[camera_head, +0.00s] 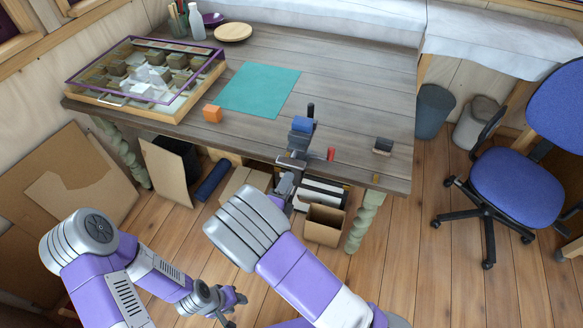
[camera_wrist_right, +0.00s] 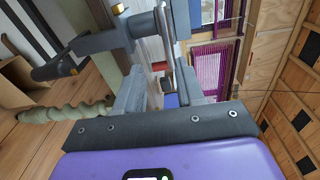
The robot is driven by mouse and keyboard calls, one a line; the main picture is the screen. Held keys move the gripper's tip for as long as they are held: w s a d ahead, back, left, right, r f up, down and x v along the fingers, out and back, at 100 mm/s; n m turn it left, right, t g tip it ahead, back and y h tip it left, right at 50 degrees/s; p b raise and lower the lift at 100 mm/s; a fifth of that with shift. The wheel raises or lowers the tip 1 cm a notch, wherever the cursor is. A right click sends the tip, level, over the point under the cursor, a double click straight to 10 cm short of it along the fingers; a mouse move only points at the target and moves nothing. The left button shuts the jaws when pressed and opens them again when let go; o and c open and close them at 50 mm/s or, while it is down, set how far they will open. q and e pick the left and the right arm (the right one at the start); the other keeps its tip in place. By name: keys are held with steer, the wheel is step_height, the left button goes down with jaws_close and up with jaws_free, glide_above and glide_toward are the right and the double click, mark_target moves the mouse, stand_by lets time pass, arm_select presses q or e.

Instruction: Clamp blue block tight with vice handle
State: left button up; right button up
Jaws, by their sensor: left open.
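The blue block (camera_head: 302,124) sits at the vice (camera_head: 293,158) on the table's front edge, below a dark upright post. Whether the jaws touch it is too small to tell. My right gripper (camera_head: 287,184) is below the table edge, close to the vice's lower front, where the handle is hard to make out. In the right wrist view its two fingers (camera_wrist_right: 158,85) stand apart, with grey vice parts (camera_wrist_right: 100,42) just ahead; nothing is clearly gripped. My left gripper (camera_head: 228,304) is open and empty, low over the floor, well away from the vice.
Boxes (camera_head: 323,225) stand beneath. A blue chair (camera_head: 515,190) is right.

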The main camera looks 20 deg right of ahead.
mark_target(291, 162)
steer(key=shift+w+a+r+n+t, duration=0.4)
steer(key=shift+r+t, duration=0.1)
steer(key=shift+t, duration=0.1)
steer(key=shift+w+d, duration=0.15)
steer(key=shift+w, duration=0.2)
steer(key=b+x, duration=0.1)
steer(key=x, duration=0.5)
steer(key=shift+w+d+b, duration=0.15)
steer(key=shift+w+b, duration=0.1)
steer(key=shift+b, duration=0.15)
jaws_close()
